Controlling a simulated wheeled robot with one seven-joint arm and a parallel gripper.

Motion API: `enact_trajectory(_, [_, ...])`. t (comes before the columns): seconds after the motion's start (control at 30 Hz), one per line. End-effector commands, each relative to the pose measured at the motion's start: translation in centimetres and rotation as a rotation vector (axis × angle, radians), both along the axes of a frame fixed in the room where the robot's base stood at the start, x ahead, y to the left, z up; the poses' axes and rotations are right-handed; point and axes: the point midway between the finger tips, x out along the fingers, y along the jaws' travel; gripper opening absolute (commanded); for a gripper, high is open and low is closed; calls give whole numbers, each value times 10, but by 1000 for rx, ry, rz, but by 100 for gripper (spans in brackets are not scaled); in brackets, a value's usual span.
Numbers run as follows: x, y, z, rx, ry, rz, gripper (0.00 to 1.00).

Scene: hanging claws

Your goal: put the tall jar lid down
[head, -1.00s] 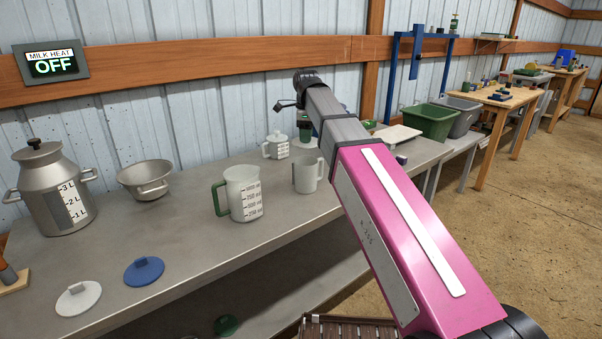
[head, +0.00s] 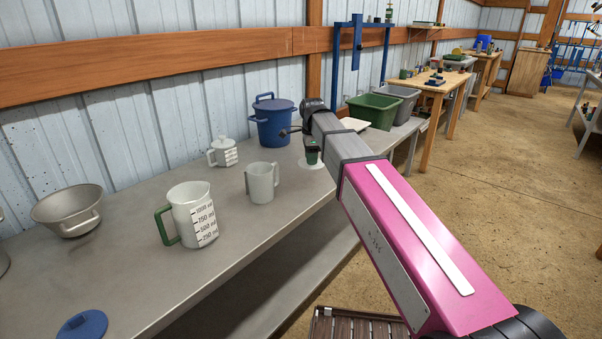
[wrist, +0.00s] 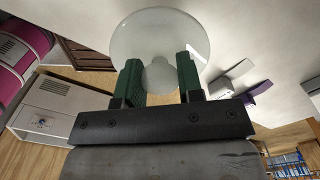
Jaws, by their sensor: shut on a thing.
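The tall jar lid is a pale round disc with a knob. In the wrist view the lid (wrist: 160,30) lies just beyond my gripper (wrist: 160,84), whose green fingers are shut on its knob. In the head view my gripper (head: 312,150) is over the bench's right part, pointing down, partly hidden by my arm. The lid (head: 312,164) shows there as a thin pale disc below the fingers. I cannot tell whether it touches the bench top. No tall jar can be made out with certainty.
On the bench (head: 150,275) stand a blue lidded pot (head: 272,125), a small white lidded pot (head: 223,153), a grey jug (head: 262,184), a green-handled measuring jug (head: 192,215) and a metal bowl (head: 68,211). A blue lid (head: 82,325) lies at front left. Bare bench lies before the jugs.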

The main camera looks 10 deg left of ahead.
Motion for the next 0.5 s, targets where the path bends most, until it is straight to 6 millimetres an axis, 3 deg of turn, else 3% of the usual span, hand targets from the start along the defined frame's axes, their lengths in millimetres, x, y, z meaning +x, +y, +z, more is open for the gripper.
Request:
enact_trajectory(0.1, [0,0,-17,0,1,-1,11])
enact_trajectory(0.5, [0,0,-56,0,0,-1,11])
